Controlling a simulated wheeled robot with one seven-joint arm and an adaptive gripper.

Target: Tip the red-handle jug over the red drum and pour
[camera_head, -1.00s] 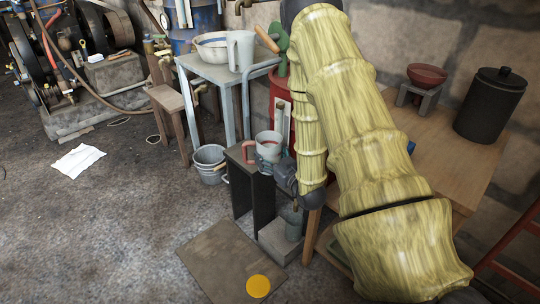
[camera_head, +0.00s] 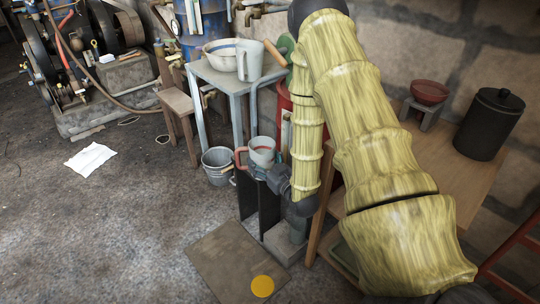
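The grey jug with the red handle (camera_head: 262,149) is upright, its handle on the left side. My gripper (camera_head: 262,172) is at the jug's lower body and appears shut on it; the fingers are small and partly hidden. The red drum (camera_head: 284,98) stands behind, by the wall. My yellow-sleeved arm hides most of it. The jug is in front of the drum and to its left, apart from it. What the jug holds cannot be told.
A metal table (camera_head: 232,83) with a bowl (camera_head: 221,50) and a grey pitcher (camera_head: 249,60) stands behind left. A bucket (camera_head: 217,166) is on the floor. A dark stand (camera_head: 247,204) is below the jug. A wooden table (camera_head: 455,165) is at right.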

